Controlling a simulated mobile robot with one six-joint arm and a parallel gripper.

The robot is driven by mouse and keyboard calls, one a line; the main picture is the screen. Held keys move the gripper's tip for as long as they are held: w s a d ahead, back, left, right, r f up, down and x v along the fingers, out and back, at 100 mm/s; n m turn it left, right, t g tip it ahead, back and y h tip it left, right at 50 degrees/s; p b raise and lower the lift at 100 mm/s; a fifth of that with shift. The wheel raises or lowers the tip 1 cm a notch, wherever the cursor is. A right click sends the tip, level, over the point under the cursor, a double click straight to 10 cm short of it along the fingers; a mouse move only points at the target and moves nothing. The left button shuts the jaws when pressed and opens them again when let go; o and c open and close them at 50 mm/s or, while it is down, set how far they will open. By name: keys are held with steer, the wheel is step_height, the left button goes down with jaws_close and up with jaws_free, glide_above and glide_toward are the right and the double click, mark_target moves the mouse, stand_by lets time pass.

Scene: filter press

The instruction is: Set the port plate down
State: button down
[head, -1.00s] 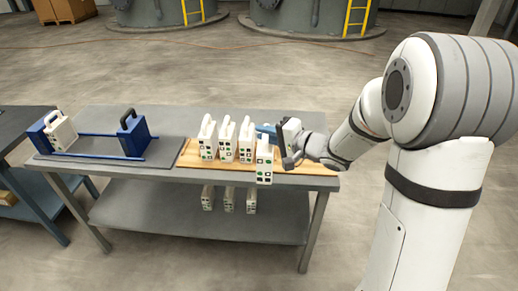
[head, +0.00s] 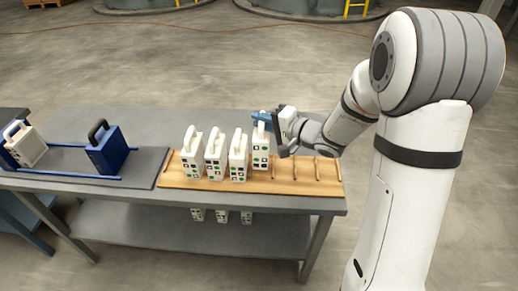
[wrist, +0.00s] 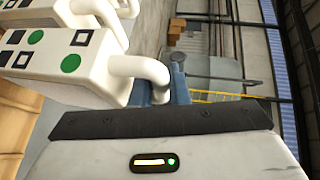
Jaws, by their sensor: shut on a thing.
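The port plate (head: 261,147) is a white upright block with a loop handle and green and black marks on its front face. My gripper (head: 263,117) is shut on its handle from the right. The plate stands upright at the wooden rack (head: 215,184), to the right of three similar white plates (head: 190,158). I cannot tell if its bottom touches the rack. In the wrist view the held plate (wrist: 90,62) is at upper left, with its handle between my blue fingers (wrist: 165,88).
Empty slots between wooden pegs (head: 296,168) lie right of the held plate. To the left is a blue-ended press frame (head: 108,150) with rails and a white plate (head: 28,148). Three white plates (head: 222,216) are on the lower shelf (head: 150,233).

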mark_target(262, 140)
step_height(262, 140, down, 7)
steer(key=shift+r+b, duration=0.1)
steer(key=shift+b, duration=0.2)
steer(key=shift+r, duration=0.1)
steer(key=c, duration=1.8)
jaws_free()
steer(key=shift+f, duration=0.25)
steer(key=shift+c, duration=0.2)
steer(key=o, duration=0.5)
steer(key=shift+c, duration=0.2)
steer(key=shift+r, duration=0.1)
